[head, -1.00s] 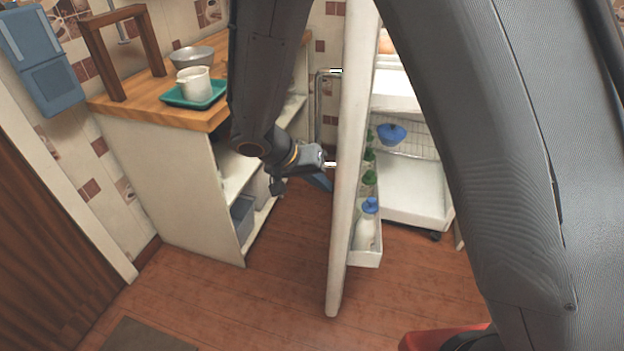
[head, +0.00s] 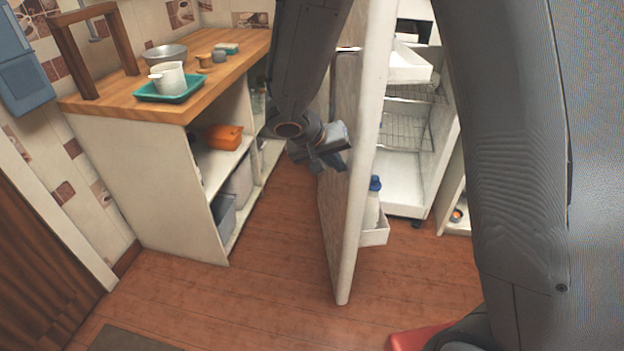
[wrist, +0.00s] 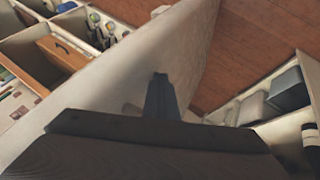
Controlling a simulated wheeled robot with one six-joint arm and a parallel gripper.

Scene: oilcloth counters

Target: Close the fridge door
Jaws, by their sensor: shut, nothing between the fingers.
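The white fridge door (head: 361,165) stands open in the head view, seen nearly edge-on, with its outer face to the left. The fridge (head: 403,178) is behind it to the right, with white inner walls, wire racks and a white drawer. A blue-capped bottle (head: 373,204) stands in the door's lower shelf. My gripper (head: 340,165) is shut and empty at the door's outer face; I cannot tell if it touches. In the wrist view the door (wrist: 125,65) crosses the frame and the dark fingers (wrist: 161,97) show in front of it.
A counter with a wooden top (head: 215,72) stands at the left, holding a teal tray (head: 170,95) with a white cup and a metal bowl (head: 166,55). Open shelves below hold an orange pot (head: 223,136). The wooden floor (head: 270,250) between counter and door is clear.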

